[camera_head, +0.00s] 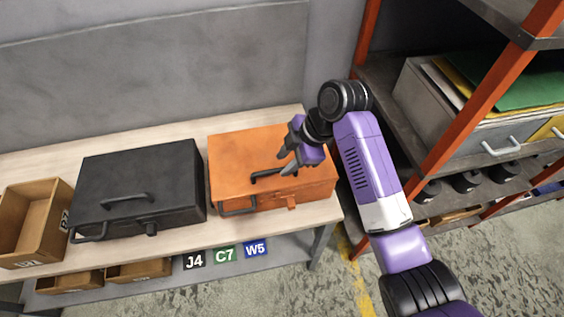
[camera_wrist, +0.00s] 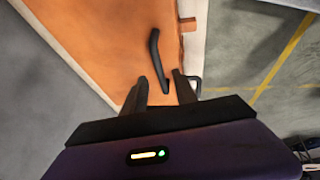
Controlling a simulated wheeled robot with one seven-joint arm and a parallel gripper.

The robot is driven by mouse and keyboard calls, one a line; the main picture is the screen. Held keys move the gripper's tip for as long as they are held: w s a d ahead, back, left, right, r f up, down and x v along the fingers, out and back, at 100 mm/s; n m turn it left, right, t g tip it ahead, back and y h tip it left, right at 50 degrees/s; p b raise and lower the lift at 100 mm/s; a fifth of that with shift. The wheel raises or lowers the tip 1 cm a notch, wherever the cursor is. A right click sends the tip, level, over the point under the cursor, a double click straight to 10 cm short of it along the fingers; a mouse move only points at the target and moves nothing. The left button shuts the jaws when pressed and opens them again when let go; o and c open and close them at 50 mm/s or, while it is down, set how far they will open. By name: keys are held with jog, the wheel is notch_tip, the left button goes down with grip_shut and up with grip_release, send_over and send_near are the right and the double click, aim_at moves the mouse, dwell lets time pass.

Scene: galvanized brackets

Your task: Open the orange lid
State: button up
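The orange box with its orange lid (camera_head: 240,151) stands closed on the right end of the light wooden bench. A black handle (camera_head: 268,174) lies on top of the lid, and a latch (camera_head: 291,203) shows on the front face. My gripper (camera_head: 286,163) is above the lid near this handle, with its fingers apart. In the wrist view the gripper (camera_wrist: 160,88) is open, and one end of the black handle (camera_wrist: 154,55) shows just beyond and between the fingertips. I cannot tell whether the fingers touch it.
A black box (camera_head: 140,180) stands left of the orange one, with a brown bin (camera_head: 32,215) at the far left. A shelf rack with an orange-red post (camera_head: 470,105) stands close on the right. The grey floor (camera_head: 300,285) in front is clear.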

aim_at(278, 169)
jog(key=shift+x, duration=1.5)
jog(key=shift+c, duration=0.4)
grip_shut()
